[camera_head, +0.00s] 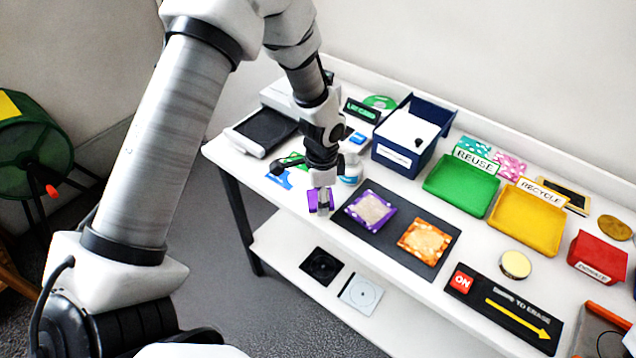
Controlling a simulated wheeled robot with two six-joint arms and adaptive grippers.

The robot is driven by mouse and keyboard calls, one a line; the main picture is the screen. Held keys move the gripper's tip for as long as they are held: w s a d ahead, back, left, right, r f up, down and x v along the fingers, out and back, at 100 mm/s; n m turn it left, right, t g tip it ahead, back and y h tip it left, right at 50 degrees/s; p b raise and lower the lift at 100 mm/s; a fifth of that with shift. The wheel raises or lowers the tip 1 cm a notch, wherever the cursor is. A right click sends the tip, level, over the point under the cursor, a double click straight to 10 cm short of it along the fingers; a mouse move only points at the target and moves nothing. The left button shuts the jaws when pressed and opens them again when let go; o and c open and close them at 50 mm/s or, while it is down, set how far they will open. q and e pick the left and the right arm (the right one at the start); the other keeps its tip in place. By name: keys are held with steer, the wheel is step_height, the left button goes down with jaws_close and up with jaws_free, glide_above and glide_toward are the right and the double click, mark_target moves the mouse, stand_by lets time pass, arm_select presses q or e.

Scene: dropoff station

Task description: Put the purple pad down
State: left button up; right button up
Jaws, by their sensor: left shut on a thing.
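My left gripper (322,190) points down over the table's front edge, left of the dark mat (345,221). It is shut on a small purple pad (313,203), which is partly hidden by the fingers. I cannot tell whether the held pad touches the table. Another purple-edged pad (371,210) with a pale middle lies on the left part of the mat, right of the gripper. An orange patterned pad (424,242) lies beside it on the mat. My right gripper is not in view.
Behind the mat stand a blue box (392,162), a green REUSE tray (460,187) and a yellow RECYCLE tray (526,218). A red box (597,258) and a black panel with an ON button (503,311) are at the right. A lower shelf (400,318) holds two square items.

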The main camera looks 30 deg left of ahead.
arm_select(q)
steer(key=w+a, duration=0.1)
steer(key=w+a+p, duration=0.1)
steer(key=w, duration=0.1)
steer(key=w+a, duration=0.1)
steer(key=a, duration=0.1)
steer(key=shift+w+f, duration=0.25)
steer(key=shift+w, duration=0.15)
step_height(320, 180, down, 3)
steer(key=shift+f+p, duration=0.15)
steer(key=shift+p, duration=0.85)
steer(key=shift+f+b, duration=0.3)
steer(key=shift+f, duration=0.05)
steer(key=o, duration=1)
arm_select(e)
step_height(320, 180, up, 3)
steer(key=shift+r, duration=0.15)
arm_select(q)
steer(key=shift+r, duration=0.2)
step_height(320, 180, up, 12)
steer(key=b, duration=0.2)
steer(key=shift+b, duration=0.4)
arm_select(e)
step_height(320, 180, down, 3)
